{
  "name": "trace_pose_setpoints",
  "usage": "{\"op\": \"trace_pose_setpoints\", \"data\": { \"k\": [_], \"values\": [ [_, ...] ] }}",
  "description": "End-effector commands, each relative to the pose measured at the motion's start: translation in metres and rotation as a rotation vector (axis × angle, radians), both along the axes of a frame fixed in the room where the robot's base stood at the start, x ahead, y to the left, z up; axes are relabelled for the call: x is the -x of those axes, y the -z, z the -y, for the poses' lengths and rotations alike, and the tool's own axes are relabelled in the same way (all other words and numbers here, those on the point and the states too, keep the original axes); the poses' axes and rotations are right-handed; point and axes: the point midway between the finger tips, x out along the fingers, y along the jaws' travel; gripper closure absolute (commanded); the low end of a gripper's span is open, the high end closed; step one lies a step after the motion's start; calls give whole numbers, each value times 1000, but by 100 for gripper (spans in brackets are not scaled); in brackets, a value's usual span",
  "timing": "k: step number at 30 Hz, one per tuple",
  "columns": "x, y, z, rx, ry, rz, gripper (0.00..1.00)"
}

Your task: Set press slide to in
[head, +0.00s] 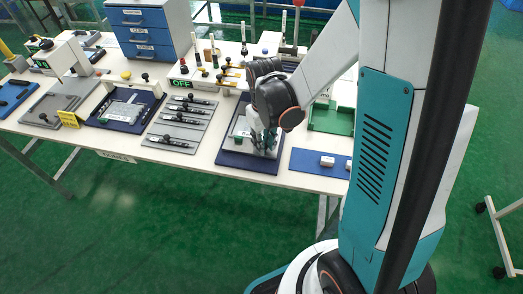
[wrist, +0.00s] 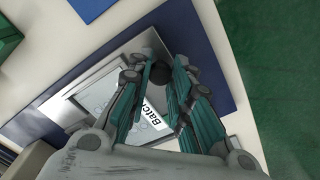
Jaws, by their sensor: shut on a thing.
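My gripper (head: 265,142) reaches down over a dark blue board (head: 240,160) at the table's front edge, on which a flat grey-white device (head: 239,128) sits. In the wrist view the teal fingers of my gripper (wrist: 160,78) are closed around a black round knob (wrist: 160,73), which looks like the handle of the press slide. Below the fingers the device's light frame (wrist: 125,55) and a label reading "Batch" (wrist: 154,128) show in part. The fingers hide the knob's stem and much of the slide. How far the slide sits in or out cannot be told.
Left of the board stand a grey panel (head: 180,129) with several black-knobbed slides and a box with a green "OFF" display (head: 181,110). Blue drawers (head: 145,35) stand behind.

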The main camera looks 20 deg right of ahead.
Motion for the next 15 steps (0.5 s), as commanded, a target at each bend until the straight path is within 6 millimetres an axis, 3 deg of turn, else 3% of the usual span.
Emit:
{"op": "trace_pose_setpoints", "data": {
  "k": [1, 6, 15],
  "values": [
    [-13, 1, 10, 0, 5, 1, 100],
    [-42, 0, 31, 0, 2, 1, 100],
    [-54, 0, 39, 1, 0, 3, 100]
  ]
}}
